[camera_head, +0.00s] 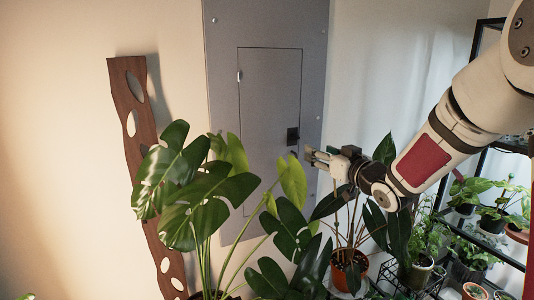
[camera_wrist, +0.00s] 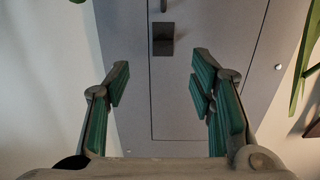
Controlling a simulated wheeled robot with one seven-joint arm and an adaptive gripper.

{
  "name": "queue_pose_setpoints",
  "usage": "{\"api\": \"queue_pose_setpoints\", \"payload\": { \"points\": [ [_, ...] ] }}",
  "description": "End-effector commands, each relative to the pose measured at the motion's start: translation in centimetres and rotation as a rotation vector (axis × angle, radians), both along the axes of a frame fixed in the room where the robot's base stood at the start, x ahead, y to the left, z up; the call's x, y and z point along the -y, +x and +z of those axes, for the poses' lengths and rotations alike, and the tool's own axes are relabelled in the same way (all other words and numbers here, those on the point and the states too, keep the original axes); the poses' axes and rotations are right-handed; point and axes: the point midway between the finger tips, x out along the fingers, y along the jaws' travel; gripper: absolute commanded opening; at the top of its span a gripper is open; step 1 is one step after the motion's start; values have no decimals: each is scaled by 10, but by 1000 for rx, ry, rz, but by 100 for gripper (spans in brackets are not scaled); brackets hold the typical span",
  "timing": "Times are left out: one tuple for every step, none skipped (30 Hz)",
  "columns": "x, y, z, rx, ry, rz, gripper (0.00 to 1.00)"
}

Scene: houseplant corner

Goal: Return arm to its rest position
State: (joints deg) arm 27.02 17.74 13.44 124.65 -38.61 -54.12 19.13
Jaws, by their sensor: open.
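My arm reaches in from the right in the head view, and my gripper (camera_head: 314,154) is in front of the grey wall panel, just right of its small black latch. In the wrist view my gripper (camera_wrist: 159,80) is open, its two green-padded fingers apart with nothing between them. The grey panel (camera_wrist: 180,105) fills the space beyond the fingers. Its door looks shut, and the black latch (camera_wrist: 163,38) shows beyond the gap between the fingertips. I cannot tell how far the fingertips are from the panel.
A large monstera (camera_head: 205,190) stands in front of the panel, left of my gripper. A plant in an orange pot (camera_head: 349,272) rises just below my wrist. A black shelf with potted plants (camera_head: 485,240) is at the right. The left wall has a wooden board (camera_head: 130,95).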

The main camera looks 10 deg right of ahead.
Motion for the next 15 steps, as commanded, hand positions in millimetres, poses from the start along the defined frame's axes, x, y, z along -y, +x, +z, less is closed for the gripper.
{"api": "queue_pose_setpoints", "payload": {
  "points": [
    [-2,-3,5,-16,-25,-17,50],
    [-2,-5,6,-35,-43,-36,50],
    [-2,-10,9,-65,-70,-63,50],
    [-1,-14,10,-90,-93,-88,50],
    [0,-20,12,-118,-113,-114,50],
    [2,-29,14,-157,-139,-149,50],
    [4,-37,15,-187,-157,-176,50],
    [5,-45,16,-219,-171,-201,50],
    [7,-58,17,-260,-191,-233,50],
    [8,-68,17,-292,-201,-255,50],
    [9,-78,17,-324,-210,-276,50],
    [10,-93,17,-368,-220,-303,50],
    [10,-106,16,-401,-223,-320,50],
    [11,-118,15,-435,-227,-336,50],
    [10,-136,12,-482,-228,-354,50]
  ]
}}
